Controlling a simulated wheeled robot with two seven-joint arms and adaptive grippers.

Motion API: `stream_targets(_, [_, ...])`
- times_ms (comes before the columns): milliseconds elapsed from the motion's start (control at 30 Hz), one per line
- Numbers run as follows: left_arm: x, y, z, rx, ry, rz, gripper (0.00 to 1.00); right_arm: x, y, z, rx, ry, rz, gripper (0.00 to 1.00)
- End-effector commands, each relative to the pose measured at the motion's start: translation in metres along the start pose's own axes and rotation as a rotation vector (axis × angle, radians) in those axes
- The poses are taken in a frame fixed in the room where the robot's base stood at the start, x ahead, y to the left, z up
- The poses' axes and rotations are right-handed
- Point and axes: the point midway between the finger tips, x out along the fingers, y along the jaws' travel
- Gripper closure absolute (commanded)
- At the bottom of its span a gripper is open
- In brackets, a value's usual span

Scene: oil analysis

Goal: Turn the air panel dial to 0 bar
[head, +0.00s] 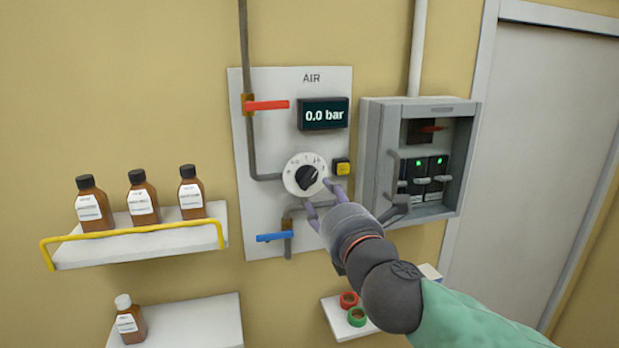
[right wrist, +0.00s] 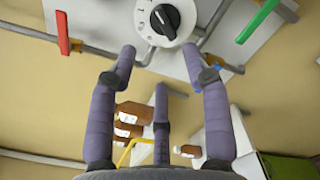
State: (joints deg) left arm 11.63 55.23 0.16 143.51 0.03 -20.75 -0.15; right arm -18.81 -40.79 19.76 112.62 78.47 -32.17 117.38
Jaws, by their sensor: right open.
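The air panel (head: 270,215) is a light grey plate on the wall. Its dial (head: 290,183) is a white disc with printed marks and a black knob (head: 307,176); the dial also shows at the top of the right wrist view (right wrist: 146,18). The display (head: 324,115) above it reads 0.0 bar. My right gripper (head: 321,194) is open, its purple fingers just below and right of the dial. In the right wrist view the open fingers (right wrist: 158,52) point toward the dial with nothing between them, apart from the knob. My left gripper is not in view.
An open grey switch box (head: 368,150) stands close right. Brown bottles stand on a yellow-railed shelf (head: 150,240) at left. A small shelf (head: 335,318) holds red and green rings.

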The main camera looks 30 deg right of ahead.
Motion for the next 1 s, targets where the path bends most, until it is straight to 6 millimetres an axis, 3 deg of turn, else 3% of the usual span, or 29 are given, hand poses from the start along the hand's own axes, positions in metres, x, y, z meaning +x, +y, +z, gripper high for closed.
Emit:
stream_targets(300, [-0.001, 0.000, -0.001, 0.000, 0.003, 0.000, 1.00, 0.057, -0.001, -0.002, -0.006, 0.003, -0.004, 0.51])
stream_targets(500, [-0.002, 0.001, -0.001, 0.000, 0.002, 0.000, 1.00, 0.084, -0.001, -0.002, -0.005, 0.003, -0.002, 0.51])
stream_targets(700, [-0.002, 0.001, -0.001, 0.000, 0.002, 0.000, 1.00, 0.095, -0.001, -0.002, -0.005, 0.003, 0.000, 0.51])
stream_targets(967, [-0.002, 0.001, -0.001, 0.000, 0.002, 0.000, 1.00, 0.096, 0.000, -0.002, -0.005, 0.003, 0.000, 0.51])
stream_targets(1000, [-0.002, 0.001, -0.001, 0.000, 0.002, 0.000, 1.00, 0.096, 0.000, -0.002, -0.005, 0.003, 0.000, 0.57])
